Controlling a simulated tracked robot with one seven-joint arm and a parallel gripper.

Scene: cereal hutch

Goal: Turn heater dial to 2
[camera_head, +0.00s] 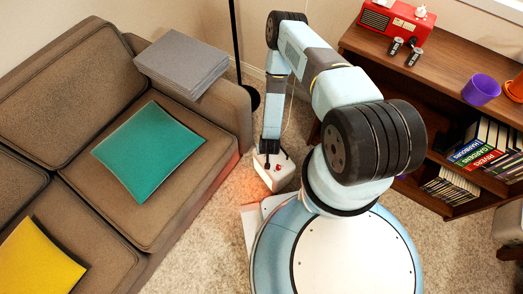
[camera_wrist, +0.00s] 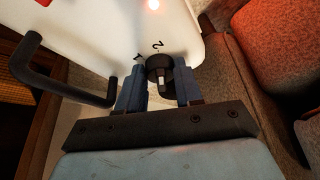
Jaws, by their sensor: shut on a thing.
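The heater (camera_head: 275,175) is a small white box on the carpet between the sofa and my base; its white top fills the upper part of the wrist view (camera_wrist: 100,25). The black round dial (camera_wrist: 160,66) has a pale mark on its near side. A printed 2 (camera_wrist: 158,45) shows just beyond the dial, and another mark, hard to read, is to its left. My gripper (camera_wrist: 161,75) has its two blue-grey fingers on either side of the dial, shut on it. In the head view, my arm reaches down to the heater and the dial is hard to make out.
A black handle (camera_wrist: 65,80) stands up from the heater left of the fingers. The brown sofa (camera_head: 195,105) with a teal cushion (camera_head: 148,143) is close on the left. A black lamp pole (camera_head: 236,50) stands behind. A wooden shelf (camera_head: 440,70) is at right.

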